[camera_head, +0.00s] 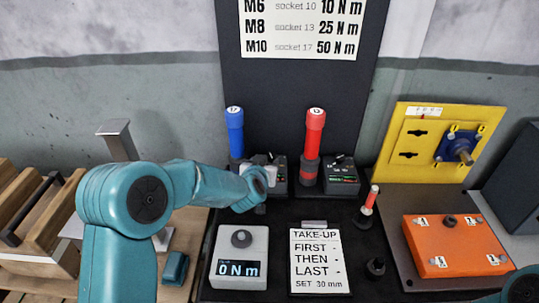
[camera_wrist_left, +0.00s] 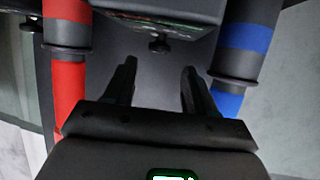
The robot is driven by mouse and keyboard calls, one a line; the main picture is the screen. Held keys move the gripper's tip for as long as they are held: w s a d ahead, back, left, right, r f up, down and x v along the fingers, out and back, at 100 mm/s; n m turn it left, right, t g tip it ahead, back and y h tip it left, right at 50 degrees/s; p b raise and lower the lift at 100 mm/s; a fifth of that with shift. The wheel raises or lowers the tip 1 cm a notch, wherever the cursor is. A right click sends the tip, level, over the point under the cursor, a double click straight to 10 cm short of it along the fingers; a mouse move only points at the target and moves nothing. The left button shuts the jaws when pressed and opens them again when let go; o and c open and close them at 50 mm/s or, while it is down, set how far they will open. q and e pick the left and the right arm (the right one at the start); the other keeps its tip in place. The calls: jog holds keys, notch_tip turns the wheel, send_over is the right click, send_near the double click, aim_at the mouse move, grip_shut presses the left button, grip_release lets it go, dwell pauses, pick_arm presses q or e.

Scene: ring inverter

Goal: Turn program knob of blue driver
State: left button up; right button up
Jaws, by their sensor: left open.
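The blue driver (camera_head: 235,134) stands upright at the back of the dark bench, with its dark control box (camera_head: 278,182) at its right. My left forearm and wrist cover part of that box in the head view. In the left wrist view, which is upside down, the blue driver (camera_wrist_left: 247,42) is at the right. A small black knob (camera_wrist_left: 159,46) shows at the box's edge. My left gripper (camera_wrist_left: 157,66) is open and empty, its two fingers pointing toward the knob, which lies between their lines and seems apart from them. My right gripper is out of view.
The red driver (camera_head: 314,134) and its box (camera_head: 341,178) stand just right; it also shows in the left wrist view (camera_wrist_left: 68,80). In front are a torque meter (camera_head: 239,257) and a take-up card (camera_head: 318,262). An orange box (camera_head: 457,246) and yellow panel (camera_head: 415,160) are at right.

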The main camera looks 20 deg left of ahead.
aim_at(271, 155)
pick_arm(q)
jog(key=x, duration=0.5)
jog(key=shift+w+f+p, duration=0.15)
jog(key=shift+w+p, duration=0.2)
jog(key=shift+p, duration=0.05)
